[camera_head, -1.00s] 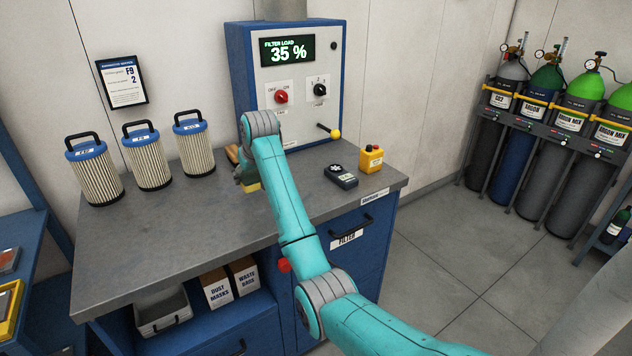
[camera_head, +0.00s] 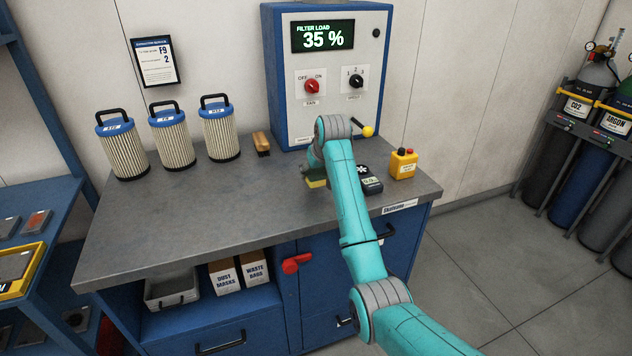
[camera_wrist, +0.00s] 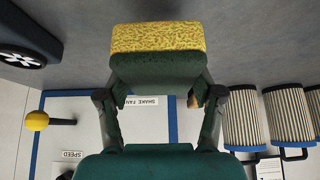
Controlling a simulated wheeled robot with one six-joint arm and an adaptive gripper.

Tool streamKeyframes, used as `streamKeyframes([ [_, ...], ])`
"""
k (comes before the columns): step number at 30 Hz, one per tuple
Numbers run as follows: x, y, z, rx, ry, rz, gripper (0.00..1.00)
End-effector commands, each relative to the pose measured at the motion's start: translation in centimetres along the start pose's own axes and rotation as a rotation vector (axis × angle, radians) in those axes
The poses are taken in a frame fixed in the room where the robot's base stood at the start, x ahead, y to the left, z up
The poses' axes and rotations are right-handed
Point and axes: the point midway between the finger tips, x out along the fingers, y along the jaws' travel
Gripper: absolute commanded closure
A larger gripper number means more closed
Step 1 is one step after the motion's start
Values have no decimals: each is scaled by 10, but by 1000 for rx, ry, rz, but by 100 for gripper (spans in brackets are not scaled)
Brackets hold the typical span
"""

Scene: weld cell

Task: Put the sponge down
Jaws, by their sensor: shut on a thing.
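The sponge (camera_wrist: 158,38) has a speckled yellow face and a dark green side. In the wrist view it sits between the two fingers of my gripper (camera_wrist: 155,95), which is shut on it. In the head view only a sliver of the sponge (camera_head: 317,183) shows, low over the grey worktop (camera_head: 215,215), left of the dark handheld meter. My arm hides most of the gripper there. I cannot tell whether the sponge touches the worktop.
Several objects stand near: a handheld meter (camera_head: 371,182), a yellow button box (camera_head: 403,164), a wooden brush (camera_head: 261,143) and ribbed filters (camera_head: 172,138). The blue filter cabinet (camera_head: 330,75) with a yellow-knobbed lever (camera_head: 367,131) rises behind.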

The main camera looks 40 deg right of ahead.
Motion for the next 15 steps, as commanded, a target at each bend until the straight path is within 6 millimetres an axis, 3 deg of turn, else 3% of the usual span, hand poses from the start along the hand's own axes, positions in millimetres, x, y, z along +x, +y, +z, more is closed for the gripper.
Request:
streamKeyframes([
  [10,30,0,20,0,-2,0,62],
  [15,32,0,20,0,2,0,62],
])
